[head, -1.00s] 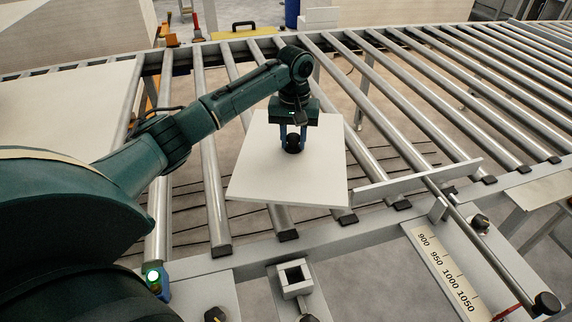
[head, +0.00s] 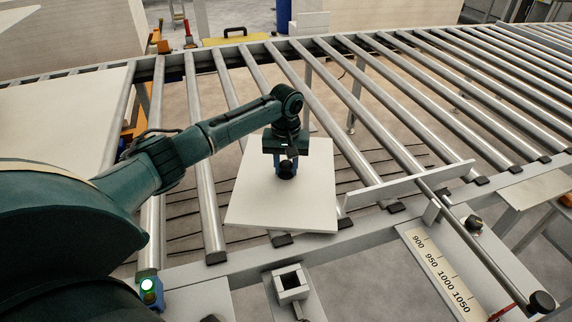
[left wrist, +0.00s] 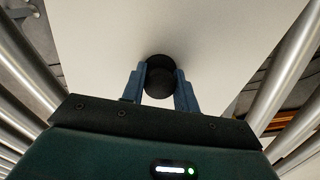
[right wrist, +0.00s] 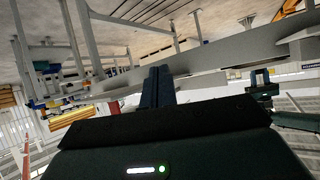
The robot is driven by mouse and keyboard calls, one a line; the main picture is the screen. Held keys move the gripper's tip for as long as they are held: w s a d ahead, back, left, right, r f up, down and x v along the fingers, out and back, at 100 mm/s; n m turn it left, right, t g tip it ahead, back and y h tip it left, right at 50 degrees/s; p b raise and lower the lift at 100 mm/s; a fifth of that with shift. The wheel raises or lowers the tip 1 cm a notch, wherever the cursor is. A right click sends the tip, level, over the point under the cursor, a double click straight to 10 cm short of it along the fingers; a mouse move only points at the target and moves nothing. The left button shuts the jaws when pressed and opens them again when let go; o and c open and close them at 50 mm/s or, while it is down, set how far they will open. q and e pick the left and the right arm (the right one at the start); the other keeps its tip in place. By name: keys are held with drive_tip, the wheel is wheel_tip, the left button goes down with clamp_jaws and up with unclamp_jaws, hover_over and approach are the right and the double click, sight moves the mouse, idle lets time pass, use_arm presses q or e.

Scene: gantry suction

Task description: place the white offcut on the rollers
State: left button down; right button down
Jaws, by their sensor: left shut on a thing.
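The white offcut (head: 270,208) is a flat, square white board over the rollers (head: 203,170) in the middle of the head view. Its near edge is close to the front rail. I cannot tell whether it touches the rollers. A black round suction piece (left wrist: 160,76) stands on the board. My left gripper (head: 286,168) is above the board, its blue fingers on both sides of the black piece and shut on it; they also show in the left wrist view (left wrist: 160,88). My right gripper (right wrist: 157,88) shows in the right wrist view with its fingers together and nothing seen between them.
A flat metal fence bar (head: 410,186) lies just right of the board. A scale plate (head: 440,270) and a square metal block (head: 290,284) are at the front. A large white panel (head: 60,125) lies at left. Bare rollers extend to the right.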

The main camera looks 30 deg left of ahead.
sight(286, 164)
use_arm(q)
drive_tip(key=c, duration=1.1)
unclamp_jaws()
drive_tip(key=shift+o, duration=0.2)
drive_tip(key=shift+r, duration=0.1)
wheel_tip(286, 164, up, 12)
